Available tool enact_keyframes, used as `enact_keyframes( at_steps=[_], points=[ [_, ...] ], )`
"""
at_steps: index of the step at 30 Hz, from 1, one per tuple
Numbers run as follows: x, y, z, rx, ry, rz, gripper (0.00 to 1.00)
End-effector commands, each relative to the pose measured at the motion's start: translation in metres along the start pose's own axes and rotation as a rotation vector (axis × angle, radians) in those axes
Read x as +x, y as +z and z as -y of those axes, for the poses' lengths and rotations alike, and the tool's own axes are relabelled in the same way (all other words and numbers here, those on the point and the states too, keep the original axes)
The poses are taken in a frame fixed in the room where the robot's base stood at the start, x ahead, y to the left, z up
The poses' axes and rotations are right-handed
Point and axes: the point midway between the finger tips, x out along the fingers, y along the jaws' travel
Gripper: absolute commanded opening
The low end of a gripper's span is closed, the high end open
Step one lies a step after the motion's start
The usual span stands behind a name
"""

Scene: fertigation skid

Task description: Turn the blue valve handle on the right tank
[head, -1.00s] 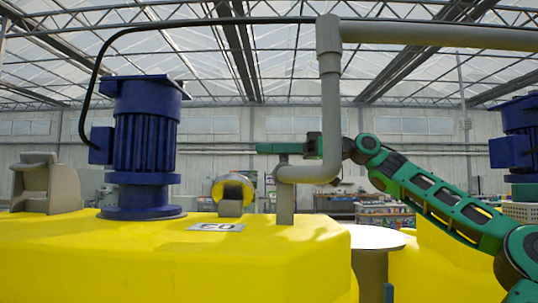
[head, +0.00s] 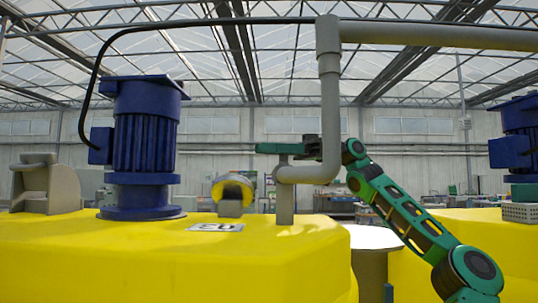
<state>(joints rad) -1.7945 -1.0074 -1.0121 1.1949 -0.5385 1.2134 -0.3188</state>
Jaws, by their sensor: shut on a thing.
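My green arm comes in from the lower right and reaches behind the grey pipe (head: 329,110). My gripper (head: 283,149) is at its end, just left of the pipe's lower bend and above the yellow tank top. I see no clear blue valve handle. The right tank (head: 470,230) is yellow and carries a blue motor (head: 515,147) at the right edge.
A nearer yellow tank (head: 150,265) fills the lower left, with a large blue motor (head: 145,140), a grey bracket (head: 45,185), a round yellow-grey fitting (head: 232,192) and a label plate (head: 216,227). A black cable arches above. A round white-topped post (head: 375,238) stands between the tanks.

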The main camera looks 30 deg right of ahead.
Motion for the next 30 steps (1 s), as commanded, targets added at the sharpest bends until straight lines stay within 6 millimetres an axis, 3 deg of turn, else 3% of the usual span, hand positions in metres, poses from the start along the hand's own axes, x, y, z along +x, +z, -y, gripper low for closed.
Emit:
enact_keyframes(
  at_steps=[5, 6, 7, 20, 30],
  points=[
    [-0.001, -0.002, 0.000, -0.001, 0.003, -0.005, 0.00],
    [-0.001, -0.002, 0.000, -0.001, 0.004, -0.004, 0.27],
    [-0.001, -0.002, 0.000, -0.001, 0.004, -0.004, 0.33],
    [-0.010, -0.001, -0.001, 0.000, 0.004, -0.003, 0.33],
    [-0.070, -0.001, 0.000, 0.000, 0.004, -0.005, 0.33]
  ],
)
